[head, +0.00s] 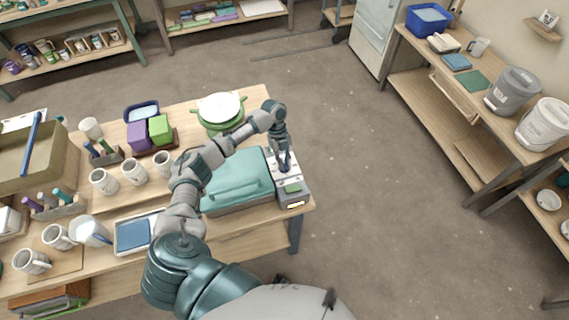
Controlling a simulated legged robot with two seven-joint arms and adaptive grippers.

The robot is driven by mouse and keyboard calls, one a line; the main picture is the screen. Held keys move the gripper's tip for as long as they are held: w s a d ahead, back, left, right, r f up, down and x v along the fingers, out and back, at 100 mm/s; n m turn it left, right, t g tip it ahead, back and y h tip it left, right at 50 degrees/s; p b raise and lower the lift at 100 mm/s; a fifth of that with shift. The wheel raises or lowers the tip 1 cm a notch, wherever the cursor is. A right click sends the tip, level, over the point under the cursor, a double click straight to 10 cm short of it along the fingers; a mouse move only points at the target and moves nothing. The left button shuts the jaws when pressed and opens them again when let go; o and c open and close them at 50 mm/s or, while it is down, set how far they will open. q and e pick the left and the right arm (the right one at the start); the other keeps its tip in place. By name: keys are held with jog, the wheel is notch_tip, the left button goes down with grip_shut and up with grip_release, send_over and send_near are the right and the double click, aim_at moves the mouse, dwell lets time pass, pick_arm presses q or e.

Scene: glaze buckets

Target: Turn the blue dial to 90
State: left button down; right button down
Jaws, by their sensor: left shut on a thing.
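A teal box-shaped machine (238,182) sits at the right end of the wooden table, with a grey control panel (296,198) on its right side. The panel carries a small green display and a light label below it; their readings are too small to make out. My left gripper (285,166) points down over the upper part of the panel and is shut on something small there. The blue dial is at or under the fingertips, mostly hidden by them, and its angle cannot be told. My right gripper is not in view.
Several mugs, a tray with a blue slab (132,234), purple and green blocks (160,129) and a green-rimmed pot (221,110) crowd the table (262,99) left of and behind the machine. Open floor (390,190) lies right of it. Glaze buckets (512,92) stand on the right bench.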

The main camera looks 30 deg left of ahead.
pick_arm(q)
jog(key=shift+w+a+m, duration=0.15)
jog(key=shift+m, duration=0.35)
jog(key=shift+r, duration=0.15)
jog(key=c, duration=1.2)
grip_release()
jog(key=shift+o, duration=0.2)
jog(key=shift+w+a+f, duration=0.1)
jog(key=shift+f, duration=0.1)
jog(key=shift+g, duration=0.3)
jog(key=shift+a+r, duration=0.1)
jog(key=shift+r, duration=0.05)
jog(key=v, duration=1.1)
jog(key=shift+r, duration=0.25)
